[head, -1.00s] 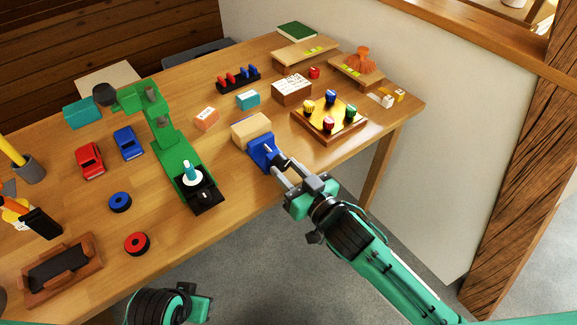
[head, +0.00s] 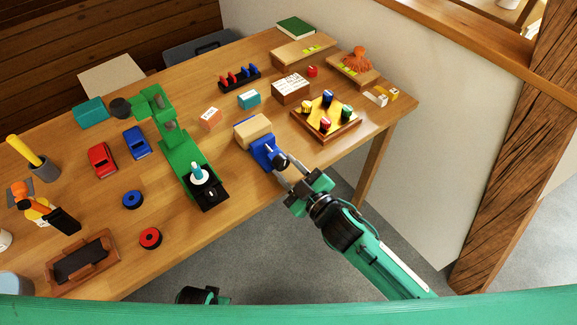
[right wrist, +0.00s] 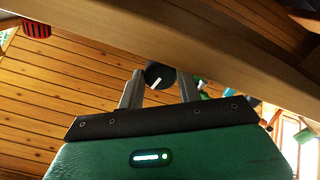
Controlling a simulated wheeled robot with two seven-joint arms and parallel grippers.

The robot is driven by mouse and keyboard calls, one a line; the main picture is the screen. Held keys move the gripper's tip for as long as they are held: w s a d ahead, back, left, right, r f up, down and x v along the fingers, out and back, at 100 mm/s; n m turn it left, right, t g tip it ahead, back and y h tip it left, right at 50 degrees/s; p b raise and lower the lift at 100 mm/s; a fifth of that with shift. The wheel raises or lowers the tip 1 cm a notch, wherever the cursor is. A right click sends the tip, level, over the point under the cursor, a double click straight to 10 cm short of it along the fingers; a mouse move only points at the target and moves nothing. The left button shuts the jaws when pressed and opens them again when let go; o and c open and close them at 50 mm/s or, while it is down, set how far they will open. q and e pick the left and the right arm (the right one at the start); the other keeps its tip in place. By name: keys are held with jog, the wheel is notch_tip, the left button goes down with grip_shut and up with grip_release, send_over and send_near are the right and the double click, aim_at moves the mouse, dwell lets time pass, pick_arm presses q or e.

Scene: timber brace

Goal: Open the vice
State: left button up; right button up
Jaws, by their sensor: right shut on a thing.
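The blue vice (head: 262,152) is at the near edge of the table in the head view, with a tan wooden block (head: 252,130) against its far side. A dark round knob (head: 280,160) is on its near side. My right gripper (head: 285,167) reaches the vice from the near right and is shut on this knob. In the right wrist view the knob, with a white line on its face (right wrist: 158,75), shows between the two fingertips. My left gripper (head: 205,296) shows only in part at the bottom of the head view; its fingers cannot be made out.
A green machine (head: 180,150) stands left of the vice. A tray with coloured pegs (head: 325,130) lies right of it. Red and blue toy cars (head: 102,160), a black-and-red ring (head: 150,238) and a wooden holder (head: 84,262) are on the left. The floor before the table is clear.

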pick_arm(q)
jog(key=shift+s+f, duration=0.1)
jog(key=shift+f, duration=0.25)
pick_arm(e)
jog(key=o, duration=1)
jog(key=shift+s+f, duration=0.1)
